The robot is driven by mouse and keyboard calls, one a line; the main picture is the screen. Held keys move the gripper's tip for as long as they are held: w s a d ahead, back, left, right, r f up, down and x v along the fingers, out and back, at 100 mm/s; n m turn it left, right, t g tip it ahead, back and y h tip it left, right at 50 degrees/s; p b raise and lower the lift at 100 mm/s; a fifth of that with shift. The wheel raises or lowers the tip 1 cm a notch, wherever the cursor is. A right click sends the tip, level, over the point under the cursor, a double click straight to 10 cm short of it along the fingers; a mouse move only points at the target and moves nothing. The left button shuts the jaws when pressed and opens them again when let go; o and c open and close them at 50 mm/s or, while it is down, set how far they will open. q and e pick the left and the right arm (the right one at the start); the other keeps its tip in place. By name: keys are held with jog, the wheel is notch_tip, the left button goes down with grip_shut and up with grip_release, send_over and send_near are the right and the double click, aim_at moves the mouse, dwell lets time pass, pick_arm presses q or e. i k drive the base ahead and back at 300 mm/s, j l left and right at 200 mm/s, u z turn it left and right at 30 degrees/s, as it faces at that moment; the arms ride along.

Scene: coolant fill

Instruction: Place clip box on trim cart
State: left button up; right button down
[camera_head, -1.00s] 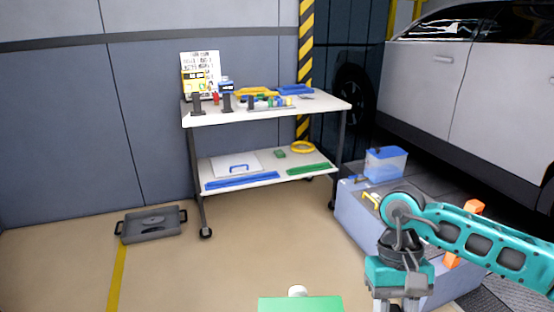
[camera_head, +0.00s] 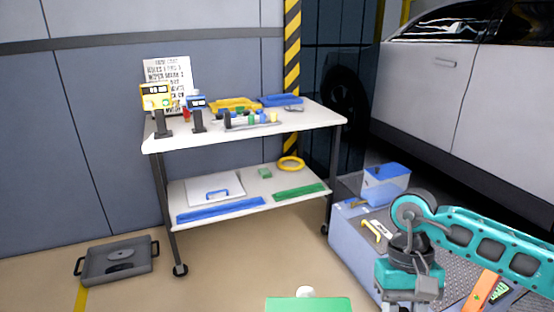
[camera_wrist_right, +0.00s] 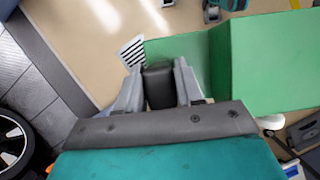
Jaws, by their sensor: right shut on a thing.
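The trim cart (camera_head: 240,138) is a two-shelf trolley with white shelves and dark legs, ahead of me by the wall. My right gripper (camera_wrist_right: 157,72) points down at the lower right of the head view, where its fingertips are cut off. In the right wrist view it is shut on a small dark block (camera_wrist_right: 159,86). A white tag with black stripes (camera_wrist_right: 132,52) shows beside the fingertips. I cannot tell whether the dark block is part of the clip box. My left gripper is not in view.
The upper shelf holds signs, small stands, and yellow and blue trays; its front right is bare. The lower shelf holds blue and green strips and a yellow ring (camera_head: 291,163). A grey tray (camera_head: 118,262) lies on the floor.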

aim_at(307, 117)
jog(key=i, duration=2)
jog(key=u, duration=0.05)
